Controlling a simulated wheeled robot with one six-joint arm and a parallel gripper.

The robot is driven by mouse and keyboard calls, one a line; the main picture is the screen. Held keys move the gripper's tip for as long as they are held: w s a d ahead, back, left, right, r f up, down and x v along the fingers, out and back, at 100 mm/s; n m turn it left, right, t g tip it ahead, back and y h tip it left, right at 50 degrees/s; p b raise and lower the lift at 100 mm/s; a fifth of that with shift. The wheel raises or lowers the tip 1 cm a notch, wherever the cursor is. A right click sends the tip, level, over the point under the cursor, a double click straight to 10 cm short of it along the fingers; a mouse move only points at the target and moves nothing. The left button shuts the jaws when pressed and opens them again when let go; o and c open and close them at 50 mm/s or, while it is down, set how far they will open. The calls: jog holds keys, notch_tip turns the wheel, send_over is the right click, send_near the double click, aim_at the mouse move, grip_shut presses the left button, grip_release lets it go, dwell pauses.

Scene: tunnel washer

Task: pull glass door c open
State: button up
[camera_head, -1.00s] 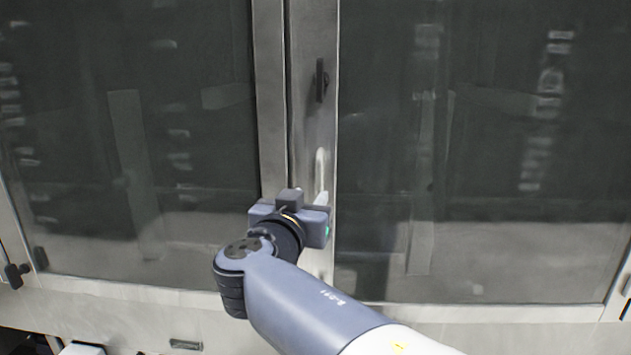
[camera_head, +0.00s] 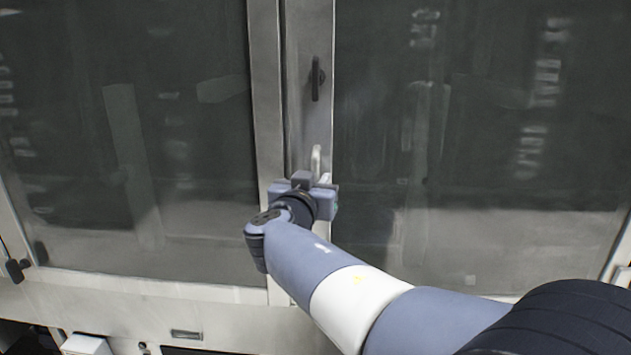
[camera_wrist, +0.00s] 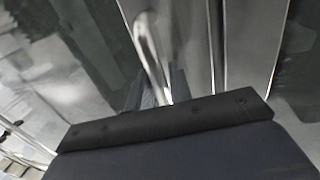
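Two large dark glass doors in pale metal frames meet near the middle of the head view, the left door (camera_head: 130,150) and the right door (camera_head: 470,150). No letter shows which is door c. A pale bar handle (camera_head: 316,160) stands on the metal strip between the panes; it shows as a bright curved bar in the wrist view (camera_wrist: 150,55). My gripper (camera_head: 312,188) is at the handle's lower end. I see no clear opening at the door's edge.
A black latch (camera_head: 317,78) sits above the handle on the same strip. A black fitting (camera_head: 15,269) is at the lower left of the left door. A white box (camera_head: 86,344) stands below the doors at lower left.

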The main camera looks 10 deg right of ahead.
grip_shut()
